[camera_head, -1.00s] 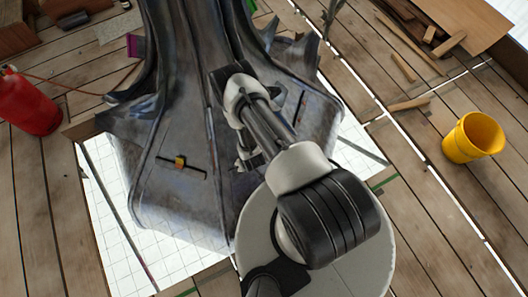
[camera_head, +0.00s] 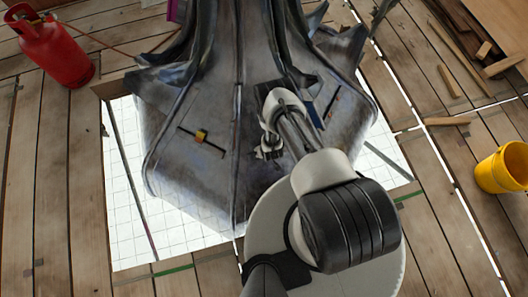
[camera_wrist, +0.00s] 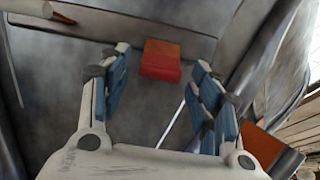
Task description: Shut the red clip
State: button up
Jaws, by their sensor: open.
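A red clip (camera_wrist: 160,60), orange-red on top and darker red below, sits against a grey band on the dark metal face in the wrist view. My gripper (camera_wrist: 158,82) is open, with blue-padded fingers to the left and right. The clip shows beyond and between the fingertips, with nothing held. In the head view my gripper (camera_head: 268,148) is small, close to the spire's front face. A small red-and-yellow block (camera_head: 202,135) on a dark bar lies to its left; I cannot tell whether this is the same clip.
The grey spire (camera_head: 195,185) fills the middle. An orange block (camera_wrist: 263,146) shows beside the right finger. A blue strip (camera_head: 313,115) lies on the spire's right face. A red gas cylinder (camera_head: 58,52), yellow bucket (camera_head: 503,168) and loose timber (camera_head: 449,81) are on the plank floor.

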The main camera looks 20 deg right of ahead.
jog(key=shift+b+x, duration=0.5)
jog(key=shift+x, duration=0.95)
jog(key=shift+c, duration=0.3)
jog(key=c, duration=1)
jog(key=shift+w+g, duration=0.5)
jog(key=shift+g, duration=0.1)
jog(key=shift+w+f+g, duration=0.1)
jog(key=shift+w+g, duration=0.15)
jog(key=shift+g, duration=0.5)
jog(key=shift+w+f+g, duration=0.1)
jog(key=shift+w+g, duration=0.15)
jog(key=shift+g, duration=0.5)
